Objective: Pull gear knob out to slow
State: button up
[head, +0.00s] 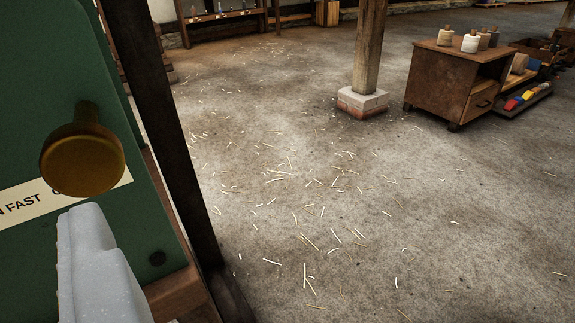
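The gear knob (82,162) is a round brass knob on a stem, standing out from a green panel (55,60) at the left edge. A cream label (25,203) behind it shows "FAST" and the start of another word, which the knob partly covers. A pale grey part of my gripper (88,225) rises from the bottom left, just below the knob. A small gap shows between it and the knob in the picture. Only this one piece of the gripper is clear, so its opening cannot be judged.
A dark upright post (165,130) stands right beside the panel. Straw-strewn concrete floor (300,200) lies open to the right. Farther back are a wooden post on a stone base (362,101) and a brown cabinet (450,82) with spools on top.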

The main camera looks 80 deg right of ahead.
aim_at(90, 172)
jog(key=shift+g+h, duration=0.4)
jog(key=shift+h, duration=0.3)
jog(key=w+d+f+b, duration=0.1)
jog(key=d, duration=0.2)
jog(key=w+d, duration=0.2)
jog(key=d, duration=0.2)
jog(key=w+d+f+b, duration=0.1)
jog(key=d, duration=0.2)
jog(key=shift+w+d+f+b, duration=0.2)
jog(key=shift+w+f+b, duration=0.1)
jog(key=shift+w, duration=0.05)
jog(key=shift+x, duration=0.85)
jog(key=shift+w+r, duration=0.1)
